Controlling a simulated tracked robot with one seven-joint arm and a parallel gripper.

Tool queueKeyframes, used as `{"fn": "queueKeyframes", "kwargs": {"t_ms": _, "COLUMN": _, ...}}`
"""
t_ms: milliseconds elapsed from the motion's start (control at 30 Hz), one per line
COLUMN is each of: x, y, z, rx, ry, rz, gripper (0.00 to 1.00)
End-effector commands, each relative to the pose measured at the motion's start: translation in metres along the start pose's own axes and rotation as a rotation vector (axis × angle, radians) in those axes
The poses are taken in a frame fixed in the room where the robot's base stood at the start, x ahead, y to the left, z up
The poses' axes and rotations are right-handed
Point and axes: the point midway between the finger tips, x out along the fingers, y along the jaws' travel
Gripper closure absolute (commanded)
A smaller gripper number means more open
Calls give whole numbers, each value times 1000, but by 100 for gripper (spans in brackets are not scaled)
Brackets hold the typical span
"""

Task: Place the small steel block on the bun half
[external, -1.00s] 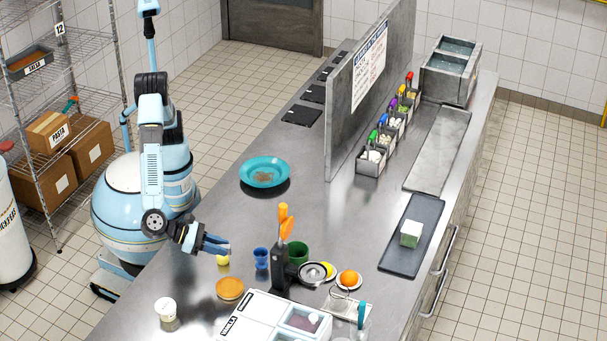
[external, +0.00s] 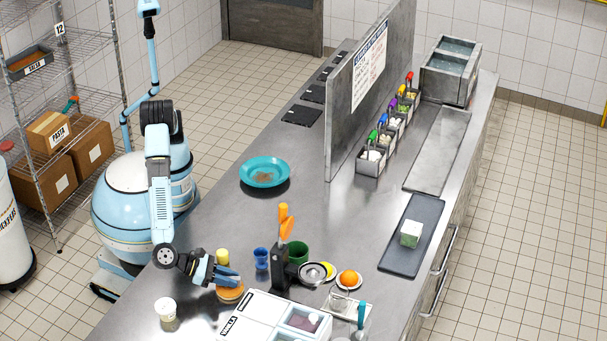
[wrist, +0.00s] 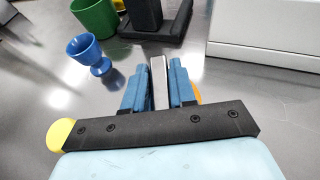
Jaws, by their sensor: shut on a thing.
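The small steel block (wrist: 159,82) is a grey, narrow piece standing between the two blue fingers in the wrist view. My gripper (wrist: 158,88) is shut on it. In the external view my gripper (external: 230,280) is over the round, orange-brown bun half (external: 230,295) on the counter and covers its far part. The block cannot be made out there. Only a sliver of orange from the bun half (wrist: 198,93) shows beside the right finger in the wrist view. I cannot tell whether the block touches the bun.
A yellow object (external: 222,256) and a blue cup (external: 261,258) stand behind my gripper. A black holder (external: 280,268) with orange-handled tools and a green cup (external: 298,252) are to the right. A white tub unit (external: 262,318) is close at the front right, a white cup (external: 167,309) at the left.

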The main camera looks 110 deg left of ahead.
Motion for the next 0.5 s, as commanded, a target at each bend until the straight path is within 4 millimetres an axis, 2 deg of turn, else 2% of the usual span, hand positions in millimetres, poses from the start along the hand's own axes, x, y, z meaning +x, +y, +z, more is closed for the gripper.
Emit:
{"fn": "queueKeyframes", "kwargs": {"t_ms": 233, "x": 0, "y": 0, "z": 0, "rx": -1, "ry": -1, "rz": 0, "gripper": 100}}
{"fn": "queueKeyframes", "kwargs": {"t_ms": 267, "x": 0, "y": 0, "z": -1, "rx": 0, "ry": 0, "rz": 0, "gripper": 74}}
{"fn": "queueKeyframes", "kwargs": {"t_ms": 500, "x": 0, "y": 0, "z": -1, "rx": 0, "ry": 0, "rz": 0, "gripper": 51}}
